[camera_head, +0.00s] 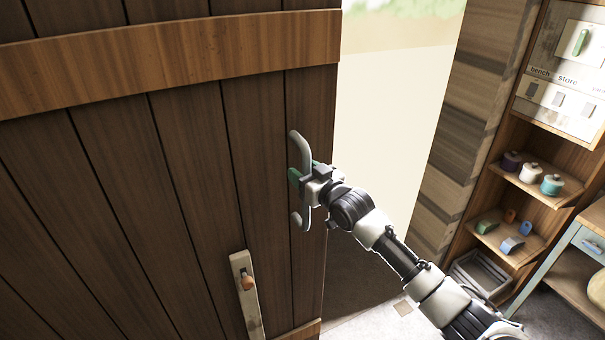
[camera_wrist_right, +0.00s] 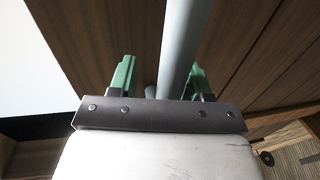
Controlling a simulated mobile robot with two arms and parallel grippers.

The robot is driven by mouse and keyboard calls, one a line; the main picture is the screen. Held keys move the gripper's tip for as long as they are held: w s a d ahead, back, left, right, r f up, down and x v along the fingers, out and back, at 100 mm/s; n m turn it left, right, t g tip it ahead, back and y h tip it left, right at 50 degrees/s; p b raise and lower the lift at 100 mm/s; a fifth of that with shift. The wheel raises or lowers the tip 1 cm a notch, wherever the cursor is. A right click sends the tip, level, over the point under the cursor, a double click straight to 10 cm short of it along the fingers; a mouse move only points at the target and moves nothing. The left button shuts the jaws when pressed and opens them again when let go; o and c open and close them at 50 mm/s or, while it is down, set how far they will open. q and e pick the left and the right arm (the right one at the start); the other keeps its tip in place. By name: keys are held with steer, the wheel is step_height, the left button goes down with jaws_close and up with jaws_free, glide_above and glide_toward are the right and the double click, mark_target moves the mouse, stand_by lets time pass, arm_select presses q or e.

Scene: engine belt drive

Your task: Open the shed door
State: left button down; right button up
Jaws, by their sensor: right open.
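The shed door (camera_head: 190,125) is dark brown planks with a lighter cross board, filling the left of the head view. It stands ajar, with a bright gap between its right edge and the wooden wall. A pale grey vertical pull handle (camera_head: 299,148) is near that edge; its bar also crosses the right wrist view (camera_wrist_right: 182,45). My right gripper (camera_head: 305,178) is at the handle's middle. Its green fingers are open, one on each side of the bar in the wrist view; contact cannot be told. My left gripper is out of view.
A pale strip with an orange-brown knob (camera_head: 247,283) is low on the door. The bright doorway (camera_head: 390,110) is clear. Right of the plank wall (camera_head: 462,130) stand shelves with spools (camera_head: 531,172) and a slatted crate (camera_head: 480,275).

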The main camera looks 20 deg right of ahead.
steer(key=shift+s+a, duration=0.1)
steer(key=shift+a, duration=0.05)
steer(key=b+v, duration=0.3)
steer(key=v, duration=0.7)
steer(key=shift+s, duration=0.35)
